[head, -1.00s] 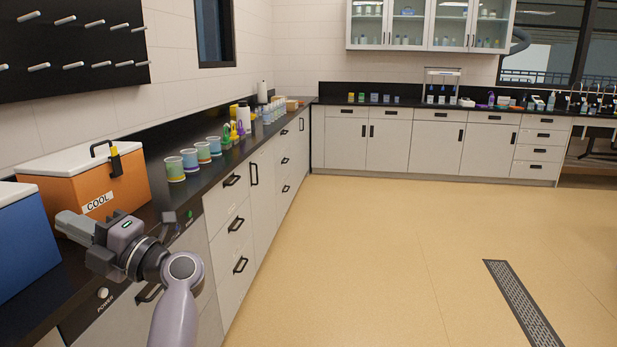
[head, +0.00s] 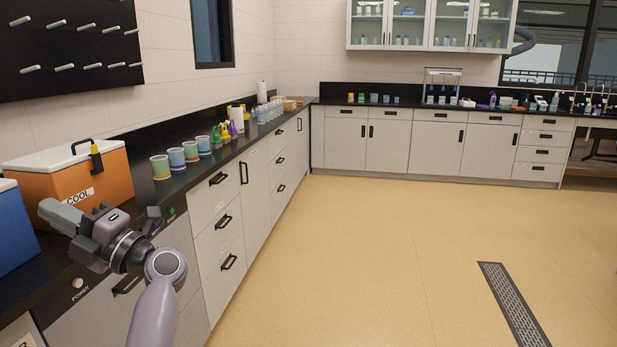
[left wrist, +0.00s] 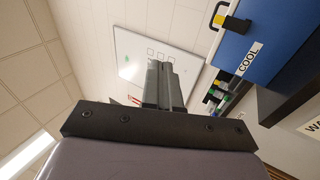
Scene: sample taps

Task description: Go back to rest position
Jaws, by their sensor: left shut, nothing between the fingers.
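My left gripper (head: 60,214) is at the lower left of the head view, in front of the counter and the orange cooler. Its fingers are shut with nothing between them and point left. In the left wrist view the closed fingers (left wrist: 163,88) point up in the picture toward a wall with a whiteboard (left wrist: 147,58). The gripper appears to touch nothing. My right gripper does not show.
An orange cooler (head: 50,180) and a blue cooler (head: 14,232) stand on the black counter at left; the blue one also shows in the wrist view (left wrist: 262,30). Several cups (head: 177,161) line the counter edge. The tan floor (head: 370,270) is open, with a drain grate (head: 512,305).

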